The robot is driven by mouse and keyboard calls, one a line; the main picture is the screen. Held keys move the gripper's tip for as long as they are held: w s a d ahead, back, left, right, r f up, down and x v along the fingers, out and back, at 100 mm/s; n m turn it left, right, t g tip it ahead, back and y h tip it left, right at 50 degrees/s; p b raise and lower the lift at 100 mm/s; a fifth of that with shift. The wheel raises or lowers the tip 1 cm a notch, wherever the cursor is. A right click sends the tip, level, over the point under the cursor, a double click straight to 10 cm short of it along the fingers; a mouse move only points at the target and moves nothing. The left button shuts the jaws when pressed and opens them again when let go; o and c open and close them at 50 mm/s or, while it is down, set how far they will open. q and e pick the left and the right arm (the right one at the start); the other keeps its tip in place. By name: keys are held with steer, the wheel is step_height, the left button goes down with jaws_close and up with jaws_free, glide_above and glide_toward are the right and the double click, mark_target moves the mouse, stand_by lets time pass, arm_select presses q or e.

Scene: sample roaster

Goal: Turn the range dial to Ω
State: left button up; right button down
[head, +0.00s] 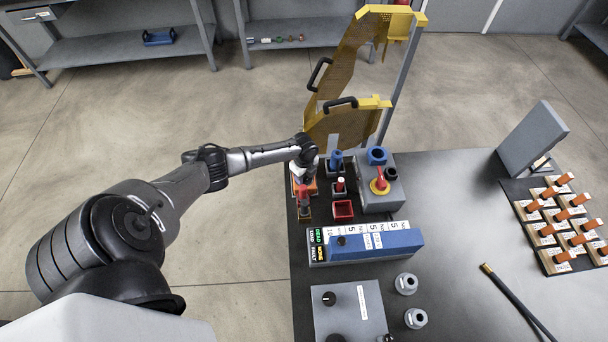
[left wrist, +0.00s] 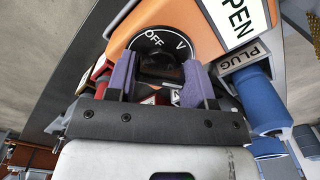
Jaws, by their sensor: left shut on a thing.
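The orange meter (left wrist: 190,20) lies under my left gripper in the left wrist view. Its black range dial (left wrist: 158,64) has OFF and V printed around it; no Ω mark is in sight, and part of the dial face is hidden by my gripper. My left gripper (left wrist: 158,76) has its two purple fingers on either side of the dial's knob and is shut on it. In the head view my left gripper (head: 304,174) is over the meter (head: 294,187), which is mostly covered. My right gripper is not in view.
A blue plug (head: 336,160), a red bin (head: 343,210) and a grey box (head: 395,200) with a red knob stand close right of the gripper. A yellow mesh guard (head: 340,110) rises behind. A long blue box (head: 380,244) lies in front. The table's middle right is mostly clear.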

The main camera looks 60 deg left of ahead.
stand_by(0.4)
arm_select(q)
steer(key=o, duration=0.9)
steer(key=shift+r+p, duration=1.55)
steer(key=shift+r, duration=5.35)
